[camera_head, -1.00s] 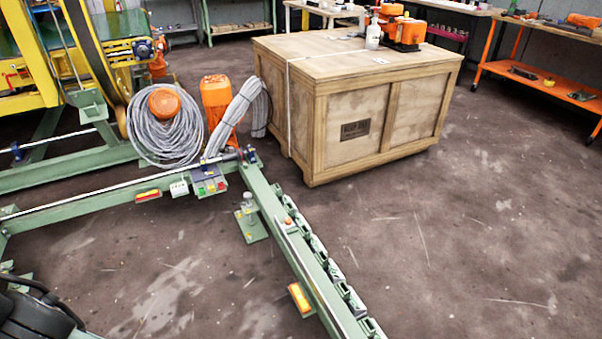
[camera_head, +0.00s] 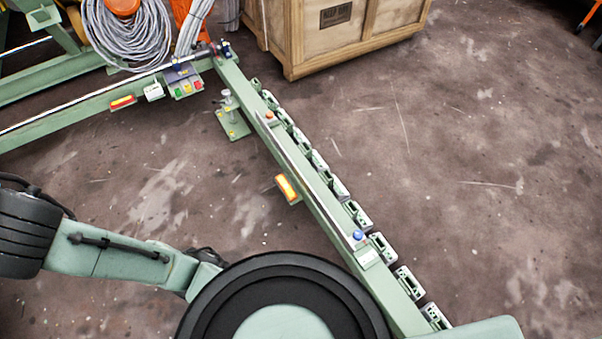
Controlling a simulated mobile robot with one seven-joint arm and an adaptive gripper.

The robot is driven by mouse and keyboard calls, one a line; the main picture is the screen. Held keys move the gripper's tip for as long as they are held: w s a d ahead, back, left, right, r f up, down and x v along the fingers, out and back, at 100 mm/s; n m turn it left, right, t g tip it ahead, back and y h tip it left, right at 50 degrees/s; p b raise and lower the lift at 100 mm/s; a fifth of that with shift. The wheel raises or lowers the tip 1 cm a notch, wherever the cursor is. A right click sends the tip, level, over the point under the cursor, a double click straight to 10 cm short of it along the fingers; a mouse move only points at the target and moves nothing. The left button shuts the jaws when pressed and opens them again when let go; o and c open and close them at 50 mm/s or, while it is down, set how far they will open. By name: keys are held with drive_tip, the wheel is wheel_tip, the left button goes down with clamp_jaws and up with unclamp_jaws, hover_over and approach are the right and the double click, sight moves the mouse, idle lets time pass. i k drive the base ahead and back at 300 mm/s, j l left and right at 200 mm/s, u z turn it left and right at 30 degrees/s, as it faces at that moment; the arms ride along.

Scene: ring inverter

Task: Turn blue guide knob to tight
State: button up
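A small blue knob (camera_head: 358,235) sits on top of the long green rail of the machine, just before a light-coloured plate on the rail. Its marking and setting are too small to tell. A small orange knob (camera_head: 269,115) sits farther up the same rail. My gripper is not in view. My green and black arm spans the lower left and bottom of the picture, with a large round joint close to the near end of the rail and left of the blue knob.
The green rail (camera_head: 320,193) runs diagonally, with several green blocks (camera_head: 321,165) along its right side. An orange-yellow lamp (camera_head: 287,189) juts from its left side. A wooden crate (camera_head: 345,40) stands at the back. The floor on the right is clear.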

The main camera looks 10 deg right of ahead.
sight(359, 235)
drive_tip(key=k+z, duration=0.1)
drive_tip(key=z, duration=0.65)
